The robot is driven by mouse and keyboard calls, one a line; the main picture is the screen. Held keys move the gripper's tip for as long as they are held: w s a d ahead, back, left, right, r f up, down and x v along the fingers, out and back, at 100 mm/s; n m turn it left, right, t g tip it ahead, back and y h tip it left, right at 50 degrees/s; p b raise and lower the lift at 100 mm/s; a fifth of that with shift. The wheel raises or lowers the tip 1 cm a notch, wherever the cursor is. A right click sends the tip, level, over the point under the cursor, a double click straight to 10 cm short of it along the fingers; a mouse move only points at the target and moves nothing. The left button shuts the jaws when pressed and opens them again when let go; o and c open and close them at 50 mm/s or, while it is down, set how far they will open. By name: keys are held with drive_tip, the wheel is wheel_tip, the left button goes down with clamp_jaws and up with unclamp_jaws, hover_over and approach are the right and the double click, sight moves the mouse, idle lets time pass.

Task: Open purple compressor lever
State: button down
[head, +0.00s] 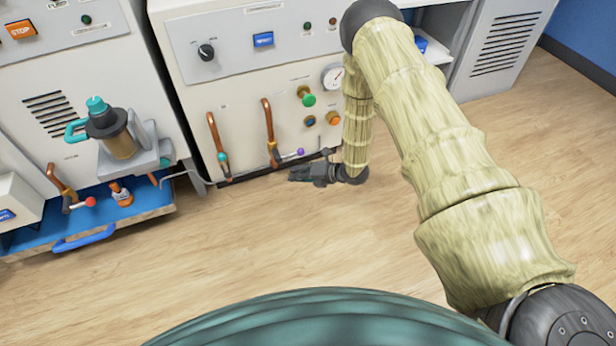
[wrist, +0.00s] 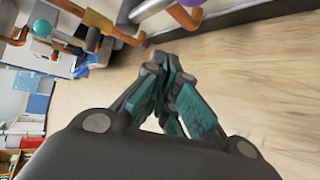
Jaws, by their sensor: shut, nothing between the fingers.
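The purple lever knob (head: 300,152) sits at the end of a short lever beside a copper pipe (head: 268,128), low on the front of the white machine. In the wrist view a purple piece, seemingly the same knob (wrist: 190,2), is cut off at the top edge next to an orange-copper pipe (wrist: 192,20). My gripper (head: 292,174) points left, just below the purple knob and apart from it in the picture. Its fingers (wrist: 158,68) are closed together with nothing between them. The depth gap between gripper and lever is hard to judge.
A second copper pipe with a teal knob (head: 223,157) stands left of the lever. A green knob (head: 308,99), an orange knob (head: 333,118) and a gauge (head: 333,76) are on the panel above. The wooden floor (head: 250,235) in front is clear.

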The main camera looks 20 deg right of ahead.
drive_tip(key=shift+w+d+r+b, duration=0.3)
drive_tip(key=shift+w+d+r, duration=0.25)
drive_tip(key=shift+d, duration=0.2)
drive_tip(key=shift+w+d+r+b, duration=0.3)
drive_tip(key=shift+w+d+r, duration=0.2)
drive_tip(key=shift+d, duration=0.2)
drive_tip(key=shift+r, duration=0.1)
drive_tip(key=shift+r+h+p, duration=0.15)
drive_tip(key=shift+h+p, duration=0.15)
drive_tip(key=shift+p, duration=0.3)
